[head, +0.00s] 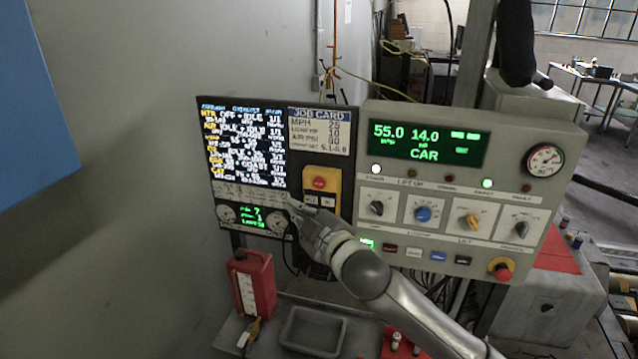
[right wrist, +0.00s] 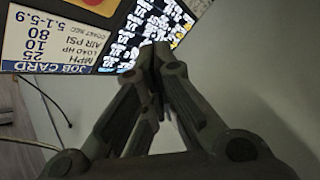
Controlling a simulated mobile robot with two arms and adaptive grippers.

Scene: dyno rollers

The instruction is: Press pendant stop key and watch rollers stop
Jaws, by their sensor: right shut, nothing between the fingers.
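A yellow control box (head: 308,178) with a round red button (head: 318,183) and small dark keys (head: 327,201) is mounted below the job card; it looks like the pendant, but its key labels are too small to read. My right gripper (head: 291,203) is shut and empty, its tips just left of and below the keys, in front of the panel. I cannot tell if it touches. In the right wrist view, the closed fingers (right wrist: 155,62) point toward the lit text screen (right wrist: 140,38). The rollers cannot be clearly made out. My left gripper is out of view.
The console's green display (head: 428,143) reads 55.0, 14.0 and CAR. Below it are knobs and a red stop button (head: 502,270). A red bottle (head: 252,282) and grey tray (head: 313,331) sit below. A blue panel (head: 35,110) is at left.

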